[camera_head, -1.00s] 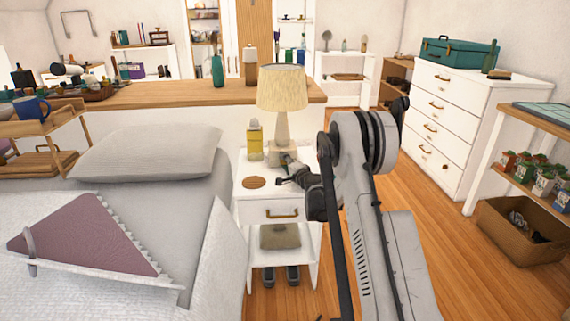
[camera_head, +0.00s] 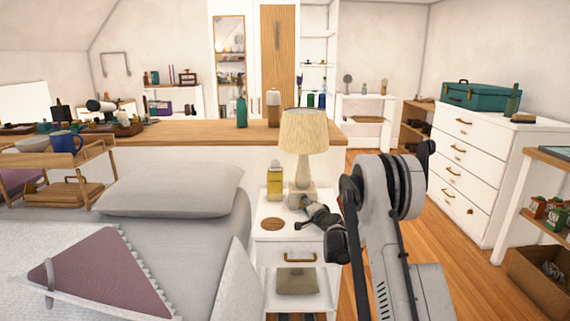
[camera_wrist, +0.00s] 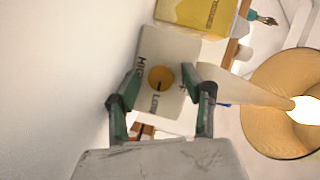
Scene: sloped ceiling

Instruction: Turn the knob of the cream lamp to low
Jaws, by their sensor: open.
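The cream lamp (camera_head: 304,131) stands on the white nightstand (camera_head: 282,222), its shade at the top and a tapering stem below. In the wrist view its lit shade (camera_wrist: 268,100) is at the right. The lamp's pale base bears a round brass-coloured knob (camera_wrist: 161,78) with the marks HIGH and LOW beside it. A dark line shows on the knob, but its exact setting is hard to tell. My gripper (camera_wrist: 162,92) is open, its two green-padded fingers on either side of the knob. Contact cannot be told. In the head view my gripper (camera_head: 308,213) is at the lamp's base.
A yellow bottle (camera_head: 275,183) stands close to the lamp's left and also shows in the wrist view (camera_wrist: 197,14). A round brown coaster (camera_head: 272,224) lies on the nightstand. The bed with a grey pillow (camera_head: 175,191) is to the left. A wooden ledge (camera_head: 200,132) runs behind.

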